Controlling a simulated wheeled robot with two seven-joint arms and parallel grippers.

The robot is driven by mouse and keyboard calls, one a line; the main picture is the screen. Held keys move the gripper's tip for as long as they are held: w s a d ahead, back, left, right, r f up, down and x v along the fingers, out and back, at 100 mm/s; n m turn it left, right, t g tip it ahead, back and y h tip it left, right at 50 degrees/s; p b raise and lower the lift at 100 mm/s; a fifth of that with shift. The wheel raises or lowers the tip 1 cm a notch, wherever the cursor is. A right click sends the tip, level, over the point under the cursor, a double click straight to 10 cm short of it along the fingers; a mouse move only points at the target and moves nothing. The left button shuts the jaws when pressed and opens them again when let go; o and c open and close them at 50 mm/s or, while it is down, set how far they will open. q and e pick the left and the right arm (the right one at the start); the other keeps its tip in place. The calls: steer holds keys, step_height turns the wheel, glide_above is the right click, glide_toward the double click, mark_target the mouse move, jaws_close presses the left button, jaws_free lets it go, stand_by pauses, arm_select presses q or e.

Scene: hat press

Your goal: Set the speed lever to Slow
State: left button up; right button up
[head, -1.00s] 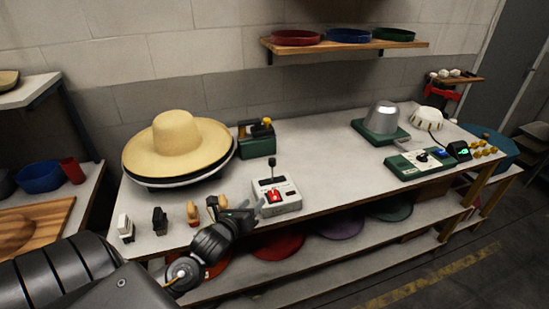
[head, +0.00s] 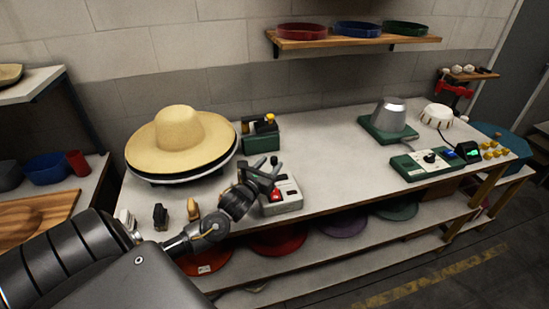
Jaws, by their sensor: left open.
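A small light-grey control box (head: 289,194) with a red switch (head: 277,195) stands near the front edge of the bench. Its upright black lever (head: 274,160) is mostly hidden behind my left gripper; only what looks like its dark knob shows. Any speed markings are too small to read. My left gripper (head: 267,166) is open, raised over the left side of the box, with its fingers close to the lever. I cannot tell whether they touch it or stand around it. My right gripper is out of view.
A straw hat (head: 183,138) sits on a stand left of the box. A green device (head: 262,134) stands behind it. Several small stamp-like tools, including a black one (head: 160,216), line the front left edge. The bench (head: 330,160) is clear to the right, up to a green panel (head: 425,164).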

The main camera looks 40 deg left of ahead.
mark_target(272, 162)
arm_select(q)
steer(key=shift+w+a, duration=0.2)
steer(key=shift+w, duration=1.3)
jaws_close()
